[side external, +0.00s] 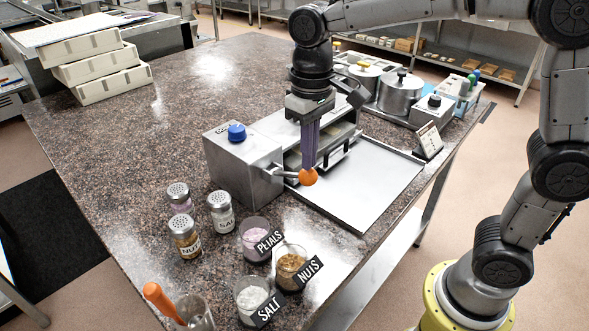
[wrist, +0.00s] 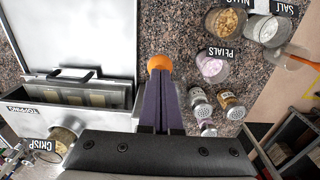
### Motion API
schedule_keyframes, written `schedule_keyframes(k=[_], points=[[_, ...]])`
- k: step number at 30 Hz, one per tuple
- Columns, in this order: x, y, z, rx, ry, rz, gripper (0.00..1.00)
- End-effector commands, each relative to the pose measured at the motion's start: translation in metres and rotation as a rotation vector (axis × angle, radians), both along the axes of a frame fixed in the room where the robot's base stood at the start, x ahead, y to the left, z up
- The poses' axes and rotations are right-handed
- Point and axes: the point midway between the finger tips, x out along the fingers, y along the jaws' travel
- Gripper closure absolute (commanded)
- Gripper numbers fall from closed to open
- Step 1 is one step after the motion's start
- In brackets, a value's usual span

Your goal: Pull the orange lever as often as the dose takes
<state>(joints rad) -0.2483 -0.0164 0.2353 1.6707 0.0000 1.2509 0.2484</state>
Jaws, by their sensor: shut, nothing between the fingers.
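The orange lever knob (side external: 308,177) sits at the end of a short metal rod on the side of a grey metal dispenser box (side external: 240,172) with a blue knob (side external: 237,132) on top. My gripper (side external: 309,165) points down with its purple fingers together and nothing between them. Its fingertips are right at the orange knob; I cannot tell if they touch it. In the wrist view the orange knob (wrist: 160,63) shows just past the tips of my closed fingers (wrist: 163,82). A small upright card (side external: 429,140) stands behind the tray; its writing is too small to read.
A flat metal tray (side external: 375,190) lies right of the dispenser. Shaker jars (side external: 221,212) and glasses labelled petals (side external: 254,240), nuts (side external: 290,268) and salt (side external: 252,300) stand in front. Pots (side external: 400,92) stand behind. The counter's left side is clear up to stacked boxes (side external: 102,68).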

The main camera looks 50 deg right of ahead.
Motion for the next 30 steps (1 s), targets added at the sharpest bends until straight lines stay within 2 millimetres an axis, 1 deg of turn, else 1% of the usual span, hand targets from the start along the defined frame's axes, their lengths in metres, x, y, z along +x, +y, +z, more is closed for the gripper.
schedule_keyframes(k=[30], points=[[-0.005,0.0,-0.047,-0.001,0.003,0.0,1.0]])
